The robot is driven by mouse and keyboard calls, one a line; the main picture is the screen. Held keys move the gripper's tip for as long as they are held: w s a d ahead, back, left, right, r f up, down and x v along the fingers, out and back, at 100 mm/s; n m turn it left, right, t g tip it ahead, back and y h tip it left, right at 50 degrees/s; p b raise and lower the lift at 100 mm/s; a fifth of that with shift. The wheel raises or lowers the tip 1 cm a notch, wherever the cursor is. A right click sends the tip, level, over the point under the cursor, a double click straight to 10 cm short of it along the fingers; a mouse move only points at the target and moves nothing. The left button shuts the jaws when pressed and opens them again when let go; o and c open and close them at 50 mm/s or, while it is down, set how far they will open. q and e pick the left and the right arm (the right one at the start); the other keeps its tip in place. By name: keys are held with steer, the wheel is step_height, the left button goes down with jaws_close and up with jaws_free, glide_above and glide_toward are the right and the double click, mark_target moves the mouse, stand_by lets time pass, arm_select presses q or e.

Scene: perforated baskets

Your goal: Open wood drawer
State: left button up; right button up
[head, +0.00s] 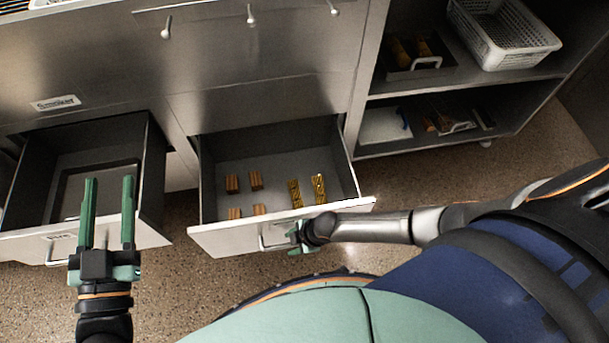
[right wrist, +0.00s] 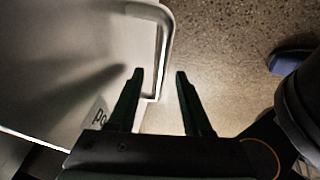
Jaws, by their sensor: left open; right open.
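The right drawer (head: 215,238) is pulled out and holds several brown wood-like blocks (head: 255,180) and yellow bundles (head: 296,193). Its bar handle (head: 265,240) is on the front. My right gripper (head: 298,236) is open beside that handle. In the right wrist view the handle (right wrist: 164,45) lies just beyond and partly between the open fingertips (right wrist: 160,75). A label there is only partly readable. The left drawer (head: 20,243) is also pulled out, with a dark-rimmed inset inside. My left gripper (head: 109,185) is open and empty, over the left drawer in the picture.
Steel cabinet fronts with knobs (head: 250,18) rise behind the drawers. An open shelf unit (head: 365,110) at right holds a white perforated basket (head: 510,50) and trays. Speckled floor (head: 190,220) shows between and in front of the drawers.

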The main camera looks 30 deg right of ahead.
steer(key=p+v, duration=0.1)
steer(key=v, duration=0.2)
arm_select(q)
steer(key=s+f+n+g+y+p, duration=0.1)
steer(key=s+f+g, duration=0.3)
steer(key=f, duration=0.6)
steer(key=s+f+n+g+y+p, duration=0.2)
steer(key=f+g, duration=0.4)
steer(key=f, duration=0.4)
steer(key=shift+s+p, duration=0.85)
arm_select(e)
steer(key=v, duration=0.8)
steer(key=shift+r, duration=0.3)
arm_select(q)
steer(key=shift+d, duration=0.1)
arm_select(e)
steer(key=shift+s+d, duration=0.1)
steer(key=shift+d, duration=0.05)
